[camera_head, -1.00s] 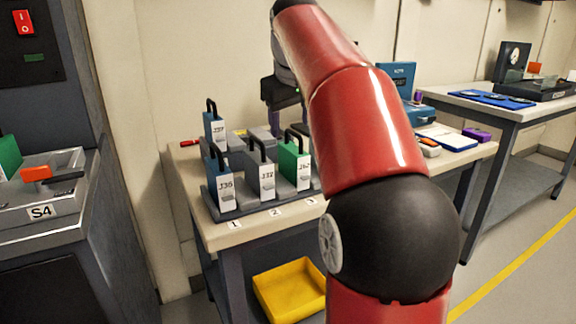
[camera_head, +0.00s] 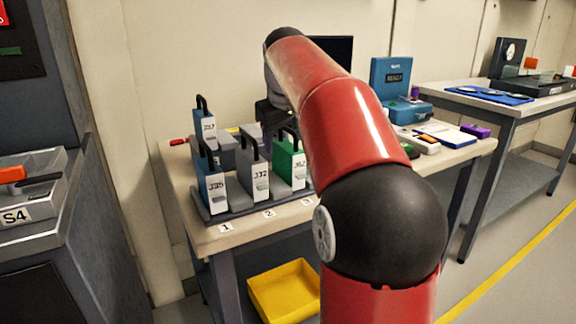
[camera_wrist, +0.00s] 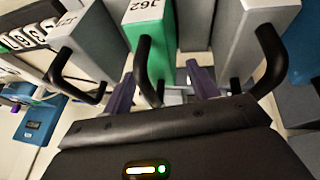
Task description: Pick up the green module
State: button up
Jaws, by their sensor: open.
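The green module (camera_head: 290,163) stands upright in the rack on the near table, at the right of the front row, with a black handle on top. In the wrist view the green module (camera_wrist: 149,42) bears the label J62. My gripper (camera_head: 270,115) is just above and behind it in the head view, partly hidden by my arm. In the wrist view my gripper (camera_wrist: 162,87) is open, its two purplish fingers apart with the green module's black handle between them. I cannot tell whether either finger touches the handle.
A grey module (camera_head: 254,178) stands close left of the green one, and a blue module (camera_head: 210,185) beyond it. Another blue module (camera_head: 203,130) stands behind. In the wrist view a grey module (camera_wrist: 258,35) is close on the right. A yellow bin (camera_head: 284,292) sits below.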

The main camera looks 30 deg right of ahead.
jog(key=shift+w+f, duration=0.1)
jog(key=shift+f, duration=0.15)
jog(key=c, duration=1.1)
jog(key=shift+r, duration=0.1)
jog(key=shift+c, duration=0.3)
